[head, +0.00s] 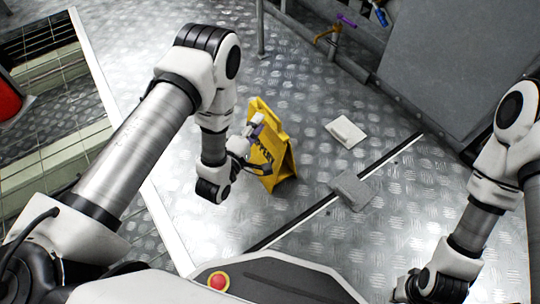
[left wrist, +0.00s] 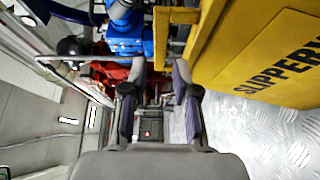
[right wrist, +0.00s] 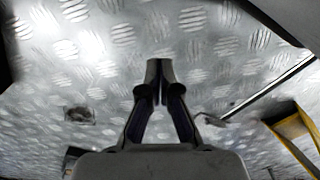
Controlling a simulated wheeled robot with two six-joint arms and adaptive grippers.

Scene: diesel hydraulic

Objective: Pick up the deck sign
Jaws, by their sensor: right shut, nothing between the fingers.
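The deck sign (head: 272,147) is a yellow folding floor sign standing upright on the metal floor, near the middle of the head view. My left gripper (head: 258,148) is beside the left part of its face. In the left wrist view the sign (left wrist: 265,60) fills the right side, with the word SLIPPERY readable and a handle-like bar at its top. My right gripper (right wrist: 160,68) is shut and empty over bare floor. Part of the sign (right wrist: 293,132) shows at the right edge.
A white flat block (head: 345,132) and a grey flat block (head: 352,190) lie on the floor right of the sign. A dark floor seam (head: 320,207) runs past the grey one. A large grey cabinet (head: 450,65) stands at the upper right. Tiled floor lies left.

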